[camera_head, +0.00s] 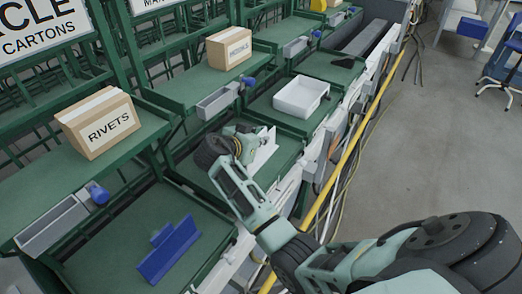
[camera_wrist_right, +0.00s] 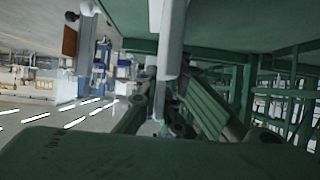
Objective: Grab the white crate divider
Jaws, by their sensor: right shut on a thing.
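The white crate divider (camera_head: 264,150) is a thin upright white plate over the green shelf tray in the middle of the head view. My right gripper (camera_head: 247,143) is shut on it, at the divider's left side. The gripper hides part of the divider. In the right wrist view, a white piece (camera_wrist_right: 173,38) comes down from the top edge to my right gripper's fingers (camera_wrist_right: 165,95). My left gripper is in neither view.
A blue divider (camera_head: 168,250) lies on the near green shelf (camera_head: 205,222). A white crate (camera_head: 301,97) stands on the shelf beyond. A RIVETS carton (camera_head: 99,122) and another carton (camera_head: 229,48) sit on upper shelves. A yellow rail (camera_head: 346,157) runs along the front.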

